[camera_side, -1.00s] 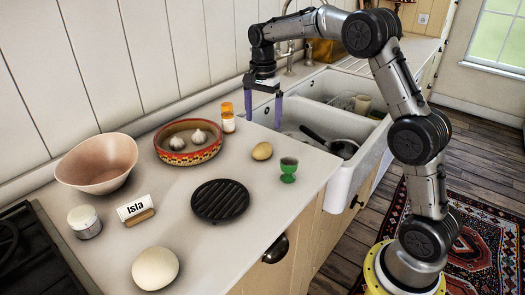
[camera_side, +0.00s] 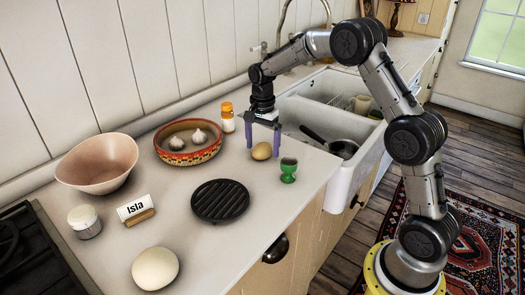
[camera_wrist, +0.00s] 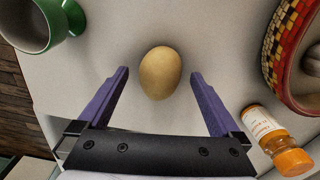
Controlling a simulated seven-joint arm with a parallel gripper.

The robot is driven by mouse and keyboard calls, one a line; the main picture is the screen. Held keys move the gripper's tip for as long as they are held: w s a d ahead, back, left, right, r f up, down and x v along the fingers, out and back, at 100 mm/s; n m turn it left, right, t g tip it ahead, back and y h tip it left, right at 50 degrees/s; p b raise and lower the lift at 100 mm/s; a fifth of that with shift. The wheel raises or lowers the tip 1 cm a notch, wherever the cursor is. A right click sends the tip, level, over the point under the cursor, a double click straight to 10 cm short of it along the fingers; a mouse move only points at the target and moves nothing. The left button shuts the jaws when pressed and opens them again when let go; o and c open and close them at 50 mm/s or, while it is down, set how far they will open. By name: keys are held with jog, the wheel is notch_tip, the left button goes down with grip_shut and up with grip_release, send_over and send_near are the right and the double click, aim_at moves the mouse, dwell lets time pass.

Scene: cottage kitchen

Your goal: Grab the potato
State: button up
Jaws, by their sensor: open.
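The potato (camera_side: 262,151), small, smooth and yellow-brown, lies on the light countertop near the sink. My gripper (camera_side: 263,153) is low over the counter with its purple fingers spread, one on each side of the potato in the side view. In the wrist view the potato (camera_wrist: 160,72) sits centred just ahead of the fingertips (camera_wrist: 160,73), with clear gaps left and right. The fingers do not touch it there. My gripper is open and empty.
A green cup (camera_side: 288,169) stands close to the right of the potato. An orange-capped bottle (camera_side: 227,118) and a patterned bowl (camera_side: 188,157) with garlic stand to the left. A black ridged trivet (camera_side: 220,200) lies in front. The sink (camera_side: 358,137) is behind right.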

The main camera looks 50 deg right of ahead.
jog(key=c, duration=1.5)
jog(key=shift+r, duration=0.1)
